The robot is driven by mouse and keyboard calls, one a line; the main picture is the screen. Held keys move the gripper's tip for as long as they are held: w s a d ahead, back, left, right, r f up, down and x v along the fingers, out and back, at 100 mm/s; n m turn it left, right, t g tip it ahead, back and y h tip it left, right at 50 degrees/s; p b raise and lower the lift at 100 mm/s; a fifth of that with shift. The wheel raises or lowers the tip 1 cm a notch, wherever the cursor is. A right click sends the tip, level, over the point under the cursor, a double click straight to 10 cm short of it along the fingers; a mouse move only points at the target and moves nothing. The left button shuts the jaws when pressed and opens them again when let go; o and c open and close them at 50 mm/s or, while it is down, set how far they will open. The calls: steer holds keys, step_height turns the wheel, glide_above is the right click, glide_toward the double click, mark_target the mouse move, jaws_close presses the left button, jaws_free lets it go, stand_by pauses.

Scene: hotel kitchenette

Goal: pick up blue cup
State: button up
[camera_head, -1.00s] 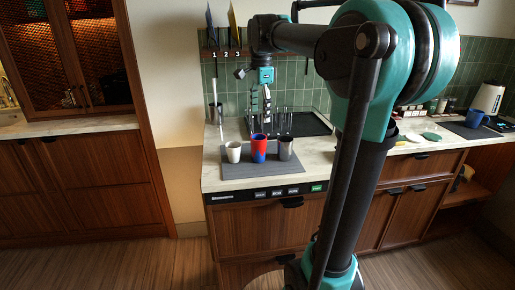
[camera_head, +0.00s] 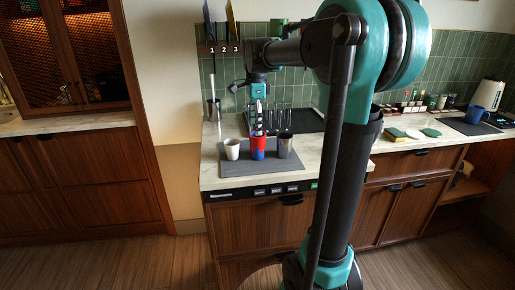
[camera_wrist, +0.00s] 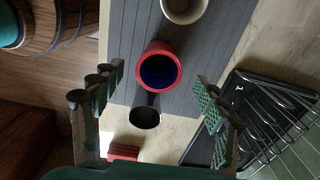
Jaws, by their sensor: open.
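A red-and-blue cup (camera_head: 258,150) stands upright in the middle of three cups on a grey mat (camera_head: 230,176). In the wrist view this cup (camera_wrist: 142,62) has a red rim and a dark blue inside. My gripper (camera_head: 257,130) points down right above it, open. In the wrist view the fingers of my gripper (camera_wrist: 160,84) are spread wide to either side, with the cup's mouth between or just beyond the tips. I cannot tell whether they touch it. A blue mug (camera_head: 474,116) stands far right on the counter.
A white cup (camera_head: 232,150) and a dark grey cup (camera_head: 284,147) stand close on either side. A black tray with a wire rack (camera_head: 305,122) lies behind. A metal holder (camera_head: 213,110) stands back left. The mat's front part is bare.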

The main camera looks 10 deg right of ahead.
mark_target(258, 146)
steer(key=shift+d+f, duration=0.15)
steer(key=shift+f, duration=1.25)
steer(key=shift+d+f, duration=0.15)
steer(key=shift+f, duration=1.2)
steer(key=c, duration=1.3)
